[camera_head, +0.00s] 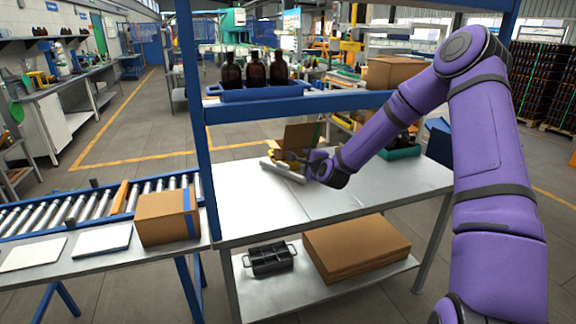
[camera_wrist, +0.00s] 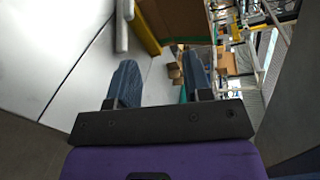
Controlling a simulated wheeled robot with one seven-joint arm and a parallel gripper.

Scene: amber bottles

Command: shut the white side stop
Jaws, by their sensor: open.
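The white side stop looks to be the pale bar (camera_head: 282,172) on the table, along the near side of a small fixture with yellow parts (camera_head: 287,157). In the wrist view a white rounded bar (camera_wrist: 122,28) shows at the top, beside a yellow part (camera_wrist: 146,28). My gripper (camera_wrist: 160,78) is open, its two blue-grey fingers apart with nothing between them. The white bar lies beyond the left finger, apart from it. In the head view my gripper (camera_head: 308,160) is small and partly hidden by my wrist, at the fixture's right end.
A cardboard piece (camera_head: 300,137) stands upright behind the fixture. The white tabletop (camera_head: 250,205) is clear in front and to the left. A blue rail (camera_head: 300,106) crosses above, with amber bottles in a blue tray (camera_head: 262,92). A green bin (camera_head: 402,152) stands at right.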

